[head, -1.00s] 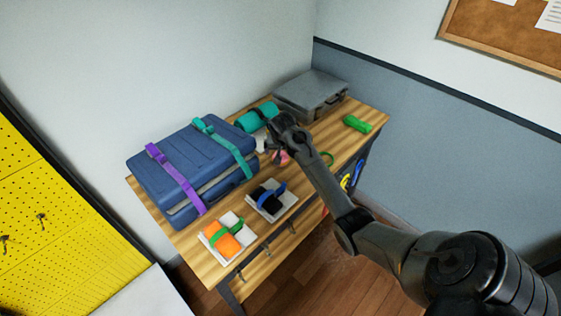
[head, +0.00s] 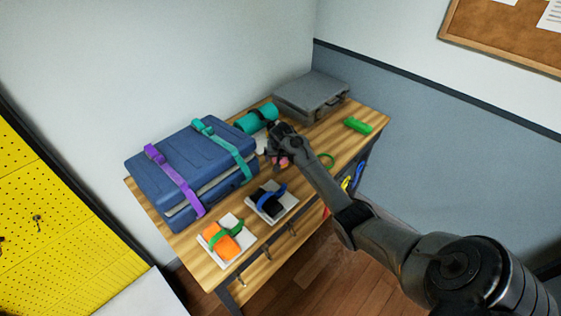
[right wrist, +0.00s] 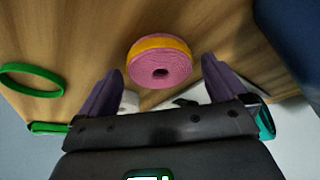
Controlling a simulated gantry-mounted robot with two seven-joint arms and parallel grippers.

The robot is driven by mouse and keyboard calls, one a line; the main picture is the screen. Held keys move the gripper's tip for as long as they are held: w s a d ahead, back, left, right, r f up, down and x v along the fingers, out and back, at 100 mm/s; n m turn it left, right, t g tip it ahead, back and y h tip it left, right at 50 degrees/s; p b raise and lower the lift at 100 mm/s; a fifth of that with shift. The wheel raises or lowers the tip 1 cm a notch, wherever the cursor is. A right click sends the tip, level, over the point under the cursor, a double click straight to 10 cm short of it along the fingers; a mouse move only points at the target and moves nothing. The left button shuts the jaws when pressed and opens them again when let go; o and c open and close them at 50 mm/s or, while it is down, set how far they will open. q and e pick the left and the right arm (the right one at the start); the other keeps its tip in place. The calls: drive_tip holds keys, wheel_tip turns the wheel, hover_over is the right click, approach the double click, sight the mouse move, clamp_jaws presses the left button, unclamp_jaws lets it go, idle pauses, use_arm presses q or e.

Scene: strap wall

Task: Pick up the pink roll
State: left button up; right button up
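The pink roll (right wrist: 160,62) has a yellow-orange band around it and a dark hole in its end. It rests on the wooden table (right wrist: 224,35). In the right wrist view it lies ahead of and between the two spread fingers of my right gripper (right wrist: 161,70), with a gap on each side. In the head view my right gripper (head: 274,148) is over the table and partly hides the pink roll (head: 284,162). My left gripper is not in view.
A blue case (head: 185,165) with purple and teal straps stands left of the gripper. A teal roll (head: 258,118) and grey case (head: 312,95) are behind it. A green roll (head: 357,125) lies right.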

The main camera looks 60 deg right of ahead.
drive_tip(key=c, duration=0.4)
drive_tip(key=shift+r, duration=0.1)
